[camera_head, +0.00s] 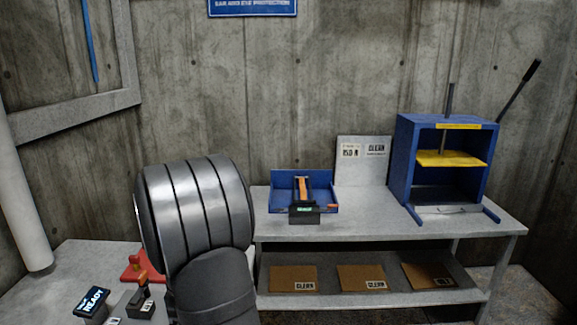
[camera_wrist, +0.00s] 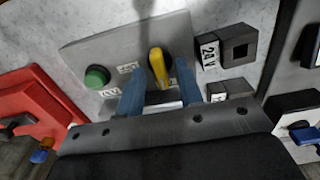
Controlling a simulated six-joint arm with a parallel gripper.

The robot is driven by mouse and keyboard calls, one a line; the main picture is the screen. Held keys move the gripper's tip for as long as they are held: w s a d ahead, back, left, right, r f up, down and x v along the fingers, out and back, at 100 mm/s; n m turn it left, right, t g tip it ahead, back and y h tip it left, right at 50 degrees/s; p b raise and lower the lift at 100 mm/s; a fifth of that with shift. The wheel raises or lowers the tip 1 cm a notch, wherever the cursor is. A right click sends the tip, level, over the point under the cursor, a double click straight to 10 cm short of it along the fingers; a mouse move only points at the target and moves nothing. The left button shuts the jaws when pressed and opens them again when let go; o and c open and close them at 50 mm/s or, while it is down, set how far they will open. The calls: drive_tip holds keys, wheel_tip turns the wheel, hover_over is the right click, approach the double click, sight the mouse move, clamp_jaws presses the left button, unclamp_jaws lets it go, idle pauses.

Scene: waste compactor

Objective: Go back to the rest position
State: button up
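In the wrist view, my gripper (camera_wrist: 160,72) shows as two blue fingers set apart. A yellow knob (camera_wrist: 157,66) on a grey control panel (camera_wrist: 105,42) stands between the fingertips, with a visible gap on each side. I cannot tell how far the fingertips are from the panel. A green button (camera_wrist: 96,77) sits on the panel to the left of the knob. In the head view, my large grey arm link fills the lower left middle and my gripper is hidden.
A grey table (camera_head: 370,228) holds a blue tray (camera_head: 285,187) and a blue press (camera_head: 402,165). Brown boards (camera_head: 293,277) lie on its lower shelf. The wrist view shows 24V-labelled blocks (camera_wrist: 238,43).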

wheel_tip(320, 180, up, 17)
wheel_tip(320, 180, down, 17)
drive_tip(key=shift+f, duration=0.25)
drive_tip(key=m, duration=0.9)
drive_tip(key=shift+m, duration=0.4)
idle(0.3)
